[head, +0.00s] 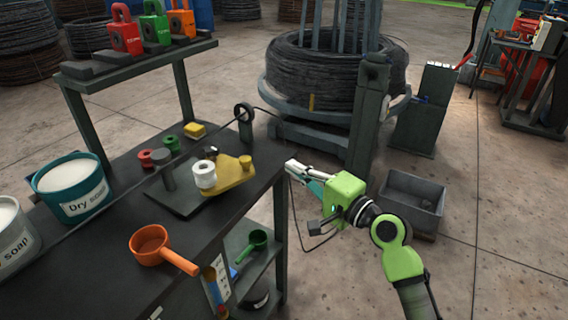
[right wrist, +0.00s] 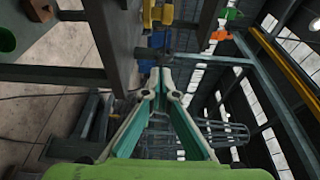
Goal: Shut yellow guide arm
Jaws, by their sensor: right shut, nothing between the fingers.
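The yellow guide arm (head: 232,176) is a flat plate on the dark bench. It carries a white roller (head: 204,175) at its left end and a yellow knob near its right end. It lies close to the bench's right edge, over a dark base plate (head: 186,196). My right gripper (head: 290,166) is shut and empty just off that edge, right of the guide arm and apart from it. In the right wrist view its fingertips (right wrist: 160,82) come together with nothing between them. My left gripper is not in view.
A wire runs across the bench through a ring guide (head: 243,112). Red, green and yellow small parts lie behind the guide arm. An orange scoop (head: 152,246) and a dry soap tub (head: 70,188) stand nearer. A wire coil (head: 330,75) stands beyond the bench.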

